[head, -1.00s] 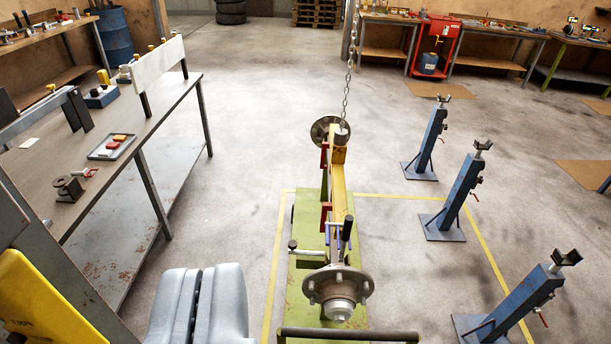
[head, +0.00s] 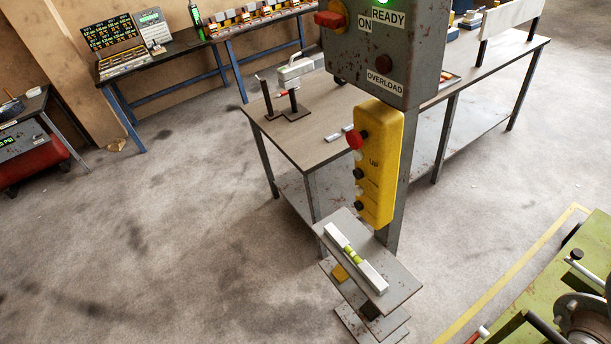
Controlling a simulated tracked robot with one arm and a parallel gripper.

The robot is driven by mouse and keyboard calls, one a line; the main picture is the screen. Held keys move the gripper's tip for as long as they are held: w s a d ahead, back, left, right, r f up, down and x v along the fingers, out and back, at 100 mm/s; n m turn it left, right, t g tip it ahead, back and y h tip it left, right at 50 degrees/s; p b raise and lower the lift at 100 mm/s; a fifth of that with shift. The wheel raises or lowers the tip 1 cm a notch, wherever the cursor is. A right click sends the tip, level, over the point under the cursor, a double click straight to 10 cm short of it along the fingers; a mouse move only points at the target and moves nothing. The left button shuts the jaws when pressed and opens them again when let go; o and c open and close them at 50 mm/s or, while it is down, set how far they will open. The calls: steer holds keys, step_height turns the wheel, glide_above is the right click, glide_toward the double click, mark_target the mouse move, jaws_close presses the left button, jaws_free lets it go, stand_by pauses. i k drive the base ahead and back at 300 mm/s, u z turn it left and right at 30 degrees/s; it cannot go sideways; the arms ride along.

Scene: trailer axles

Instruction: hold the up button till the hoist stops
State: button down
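The yellow pendant (head: 379,175) hangs upright on a grey post just right of centre. A red button (head: 355,138) sticks out near its top. The black button (head: 358,173) below it is closest to the "UP" label. More black buttons (head: 358,206) sit lower down. Above the pendant, the grey control box (head: 425,50) has a lit green lamp by "READY", a red switch (head: 331,18) by "ON" and a dark red lamp by "OVERLOAD". The axle's hub (head: 585,312) is cut off at the lower right. My gripper, the hoist and its chain are out of view.
A small shelf on the post holds a spirit level (head: 356,258). A workbench (head: 300,145) stands behind the post. A green stand (head: 540,290) lies at the lower right inside a yellow floor line. The floor at the left is clear.

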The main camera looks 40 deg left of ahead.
mark_target(358, 155)
steer(key=u, duration=0.35)
steer(key=k, duration=0.95)
steer(key=u, duration=0.6)
steer(key=i, duration=1.45)
steer(key=z, duration=0.5)
